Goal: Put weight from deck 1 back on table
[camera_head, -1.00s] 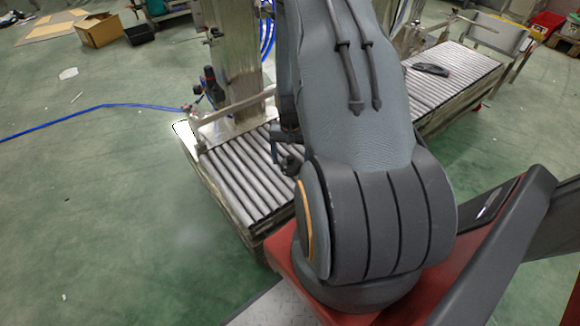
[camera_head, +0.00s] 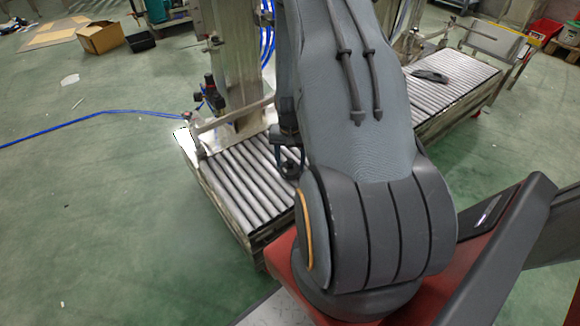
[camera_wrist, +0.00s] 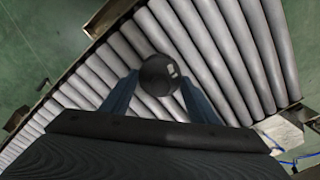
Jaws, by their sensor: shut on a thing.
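A dark round weight (camera_wrist: 158,75) with a small pale mark sits between the two blue fingers of my gripper (camera_wrist: 160,88) in the wrist view. The gripper is shut on it, above the grey rollers of a roller deck (camera_wrist: 215,50). In the head view the gripper (camera_head: 288,150) shows partly beside my arm, over the right side of the near roller deck (camera_head: 235,180). Whether the weight touches the rollers cannot be told. No deck number is readable. I cannot make out a table for the weight.
A metal post (camera_head: 232,60) and a rail stand at the deck's back. A second roller deck (camera_head: 455,90) at the right bears a dark flat object (camera_head: 430,76). A blue hose (camera_head: 90,116) lies on the green floor. The floor at left is mostly clear.

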